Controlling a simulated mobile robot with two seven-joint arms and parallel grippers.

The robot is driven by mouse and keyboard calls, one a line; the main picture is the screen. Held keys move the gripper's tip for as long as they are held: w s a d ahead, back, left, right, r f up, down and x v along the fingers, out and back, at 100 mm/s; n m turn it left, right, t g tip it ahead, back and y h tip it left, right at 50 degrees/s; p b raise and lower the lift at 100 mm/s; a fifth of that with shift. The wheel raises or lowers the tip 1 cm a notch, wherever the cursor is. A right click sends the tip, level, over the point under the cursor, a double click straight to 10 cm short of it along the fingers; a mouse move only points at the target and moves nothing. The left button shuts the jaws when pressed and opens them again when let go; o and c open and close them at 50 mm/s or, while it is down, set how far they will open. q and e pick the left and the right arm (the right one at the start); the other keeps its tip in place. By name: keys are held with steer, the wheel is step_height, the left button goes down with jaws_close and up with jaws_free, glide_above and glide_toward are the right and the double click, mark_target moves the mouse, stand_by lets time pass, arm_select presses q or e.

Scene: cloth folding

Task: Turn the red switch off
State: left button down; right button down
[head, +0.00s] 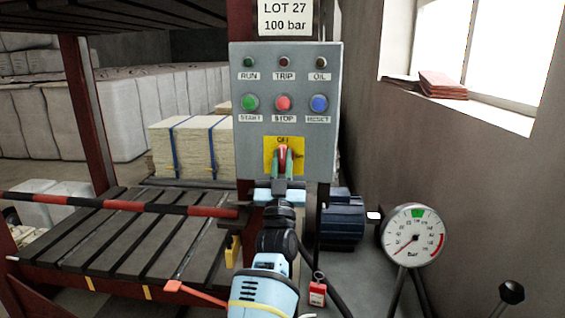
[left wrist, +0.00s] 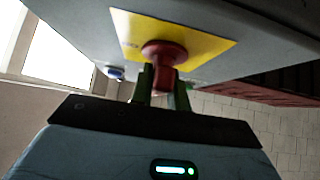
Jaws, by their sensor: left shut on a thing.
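The red switch (head: 283,153) sits on a yellow plate (head: 270,143) low on the grey control panel (head: 247,140). OFF is printed at the plate's top. The switch handle looks near upright, below the OFF mark; its exact angle is partly hidden by the fingers. My left gripper (head: 283,164) reaches up from below and is shut on the switch, with a green-tinted finger on either side. In the left wrist view the red switch (left wrist: 164,54) shows its round base on the yellow plate, its handle between the fingers (left wrist: 163,88). My right gripper is not in view.
Above the switch are START, STOP (head: 283,103) and RESET buttons and a row of lamps. A pressure gauge (head: 412,236) stands at right beside a blue motor (head: 341,218). A slatted press bed (head: 120,230) and a red-black striped bar (head: 110,204) lie at left.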

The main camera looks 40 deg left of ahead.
mark_target(282, 167)
arm_select(q)
steer(key=shift+r, duration=0.2)
steer(key=c, duration=1.4)
jaws_free()
steer(key=shift+o, duration=0.2)
steer(key=shift+f, duration=0.1)
steer(key=b+v, duration=0.1)
steer(key=v, duration=0.6)
steer(key=shift+f, duration=0.15)
steer(key=shift+s+d+f, duration=0.1)
steer(key=shift+s+f, duration=0.05)
steer(key=shift+s, duration=0.1)
